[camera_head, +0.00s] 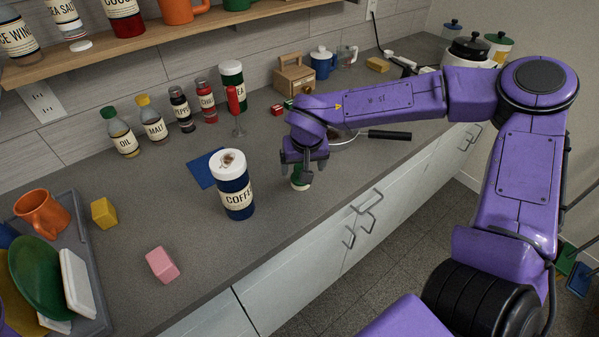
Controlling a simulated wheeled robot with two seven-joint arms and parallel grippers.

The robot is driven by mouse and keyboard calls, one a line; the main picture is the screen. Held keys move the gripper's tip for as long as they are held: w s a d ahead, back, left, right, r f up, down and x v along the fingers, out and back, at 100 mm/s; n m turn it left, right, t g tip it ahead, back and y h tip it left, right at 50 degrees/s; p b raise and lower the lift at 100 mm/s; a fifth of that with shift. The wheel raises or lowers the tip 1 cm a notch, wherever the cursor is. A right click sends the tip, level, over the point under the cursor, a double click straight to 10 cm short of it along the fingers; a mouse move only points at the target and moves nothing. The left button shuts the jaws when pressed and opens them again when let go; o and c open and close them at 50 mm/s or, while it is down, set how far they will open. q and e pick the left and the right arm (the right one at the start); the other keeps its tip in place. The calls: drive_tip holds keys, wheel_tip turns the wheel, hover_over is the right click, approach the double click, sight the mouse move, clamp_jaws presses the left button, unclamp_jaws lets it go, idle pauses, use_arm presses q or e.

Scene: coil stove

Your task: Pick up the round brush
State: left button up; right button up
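A small round thing in white and green, which looks like the round brush (299,183), stands on the grey counter near its front edge. My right gripper (303,171) points down right over it, with its fingers apart around or just above its top. The gripper hides part of the brush, and I cannot tell whether the fingers touch it. My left gripper is not in view.
A coffee canister (233,187) stands close to the left of the gripper, by a blue mat (204,169). A pan with a black handle (389,134) lies behind the arm. A pink block (162,265), a yellow block (104,213) and a dish rack (97,290) are at left.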

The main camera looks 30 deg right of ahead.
sight(301, 168)
drive_tip(key=shift+w+f, duration=0.1)
drive_tip(key=shift+f, duration=0.4)
drive_tip(key=x, duration=0.2)
drive_tip(key=w+p+x, duration=0.1)
drive_tip(key=x, duration=0.2)
drive_tip(key=shift+d, duration=0.1)
drive_tip(key=shift+d+f, duration=0.1)
drive_tip(key=shift+f, duration=0.1)
drive_tip(key=shift+s, duration=0.1)
drive_tip(key=shift+r, duration=0.1)
drive_tip(key=c, duration=1.1)
drive_tip(key=shift+c, duration=0.2)
drive_tip(key=shift+r, duration=0.1)
